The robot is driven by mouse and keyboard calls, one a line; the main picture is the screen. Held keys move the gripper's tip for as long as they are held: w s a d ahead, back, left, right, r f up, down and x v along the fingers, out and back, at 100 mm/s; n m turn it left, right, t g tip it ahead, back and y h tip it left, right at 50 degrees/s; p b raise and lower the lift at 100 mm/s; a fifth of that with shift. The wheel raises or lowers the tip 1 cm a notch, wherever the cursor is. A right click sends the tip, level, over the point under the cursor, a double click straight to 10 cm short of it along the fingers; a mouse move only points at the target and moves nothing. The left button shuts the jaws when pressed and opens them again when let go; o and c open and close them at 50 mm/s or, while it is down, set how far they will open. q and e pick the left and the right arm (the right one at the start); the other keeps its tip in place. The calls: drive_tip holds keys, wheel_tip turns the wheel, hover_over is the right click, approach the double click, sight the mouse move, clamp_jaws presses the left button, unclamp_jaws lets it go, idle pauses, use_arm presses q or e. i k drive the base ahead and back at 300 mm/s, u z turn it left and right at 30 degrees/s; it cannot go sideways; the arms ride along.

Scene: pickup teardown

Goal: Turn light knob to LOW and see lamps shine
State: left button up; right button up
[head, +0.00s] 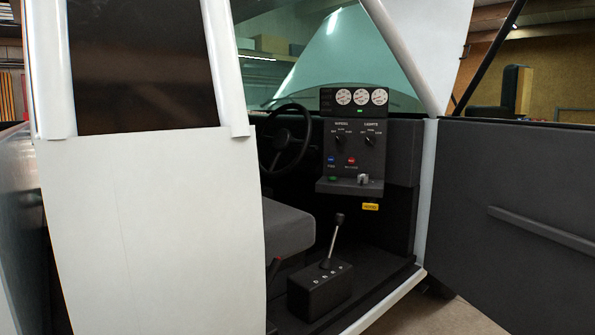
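The light knob (370,140) is a small dark dial under the label LIGHTS, at the upper right of the dark control panel (377,186) in the cab. Its small position marks and pointer are too small to read for certain. A matching dial, the wiper knob (338,140), sits to its left. No truck lamps are in view, so I cannot tell whether they shine. Neither of my grippers is in view, and nothing touches the knob.
The right-hand cab door (520,180) stands open. A white panel (150,230) fills the left foreground. Inside are a steering wheel (286,140), grey seat (285,228) and shift lever (334,240). Gauges (361,97) sit above the panel; blue (331,160) and red (351,161) buttons below the knobs.

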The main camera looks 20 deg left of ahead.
sight(370, 140)
drive_tip(key=z, duration=0.45)
drive_tip(key=k, duration=0.5)
drive_tip(key=z, duration=0.9)
drive_tip(key=i, duration=1.05)
drive_tip(key=u, duration=0.55)
drive_tip(key=i, duration=1.7)
drive_tip(key=u, duration=1.2)
